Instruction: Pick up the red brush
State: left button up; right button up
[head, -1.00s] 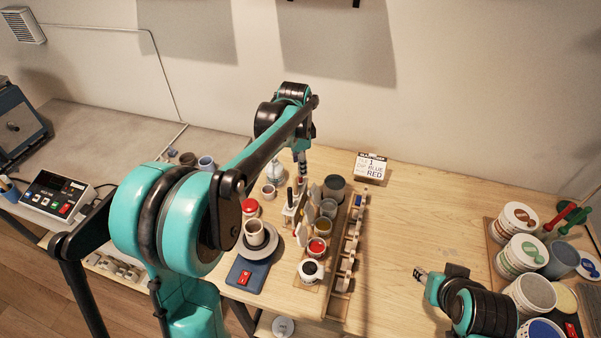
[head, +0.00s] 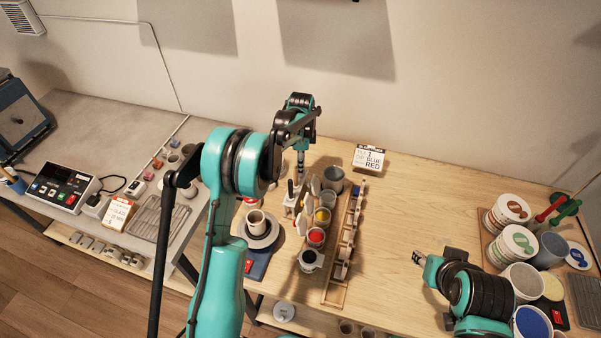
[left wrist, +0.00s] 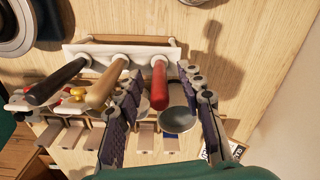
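The red brush (left wrist: 160,84) stands handle-up in a white holder (left wrist: 115,52), beside a tan-handled one (left wrist: 106,82) and a black-handled one (left wrist: 56,80). My left gripper (left wrist: 161,78) is open and points down at the holder; in the left wrist view the red handle lies between its two fingers. I cannot tell whether either finger touches it. In the head view my left gripper (head: 301,168) is just above the holder area, and it and the arm hide most of the brushes. My right gripper (head: 418,258) is out over the table's right part, away from the holder.
Small paint cups (head: 316,236) and a wooden rack (head: 347,240) stand close by the holder. A cup on a plate (head: 256,222) is to the left. A sign (head: 369,159) stands behind. Tubs (head: 520,243) crowd the right end. The table's middle right is clear.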

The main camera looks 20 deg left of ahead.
pick_arm(q)
jog(key=shift+f, duration=0.65)
grip_shut()
jog(key=shift+r, duration=0.1)
notch_tip(320, 180, up, 10)
jog(key=shift+p, duration=0.35)
